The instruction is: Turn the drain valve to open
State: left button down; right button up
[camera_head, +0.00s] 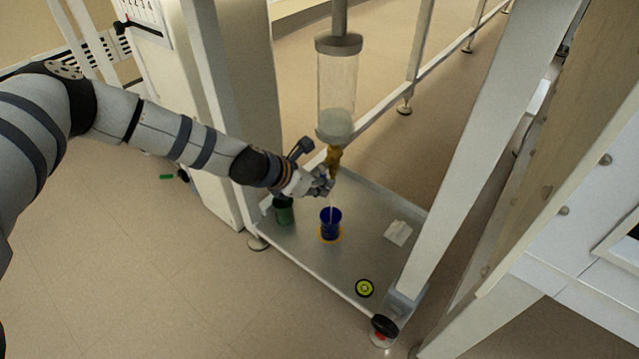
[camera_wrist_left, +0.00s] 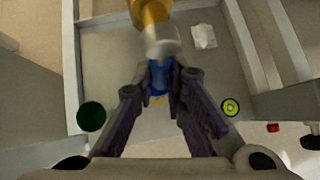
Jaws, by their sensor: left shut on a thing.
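The drain valve (camera_head: 334,157) is a brass-coloured fitting under a clear vertical cylinder (camera_head: 336,95). In the left wrist view the valve (camera_wrist_left: 152,14) hangs at the top, with a grey metal end. My left gripper (camera_head: 326,181) is at the valve's lower part, shut on it; the fingers hide the handle, so its angle cannot be told. In the left wrist view the fingertips (camera_wrist_left: 160,80) close in just below the valve's grey end. A thin pale line runs down from the valve towards a blue cup (camera_head: 330,229) on a yellow ring. My right gripper is not in view.
A metal shelf (camera_head: 300,255) carries a green cup (camera_head: 284,214), a white folded cloth (camera_head: 398,233) and a yellow-green disc (camera_head: 364,288). White frame posts stand left (camera_head: 212,80) and right (camera_head: 480,130) of it. A black knob (camera_head: 384,326) sits at the front right.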

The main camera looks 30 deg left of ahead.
pick_arm(q)
jog(key=c, duration=1.6)
grip_release()
jog(key=shift+c, duration=0.2)
jog(key=v, duration=1.2)
jog(key=shift+s, duration=0.1)
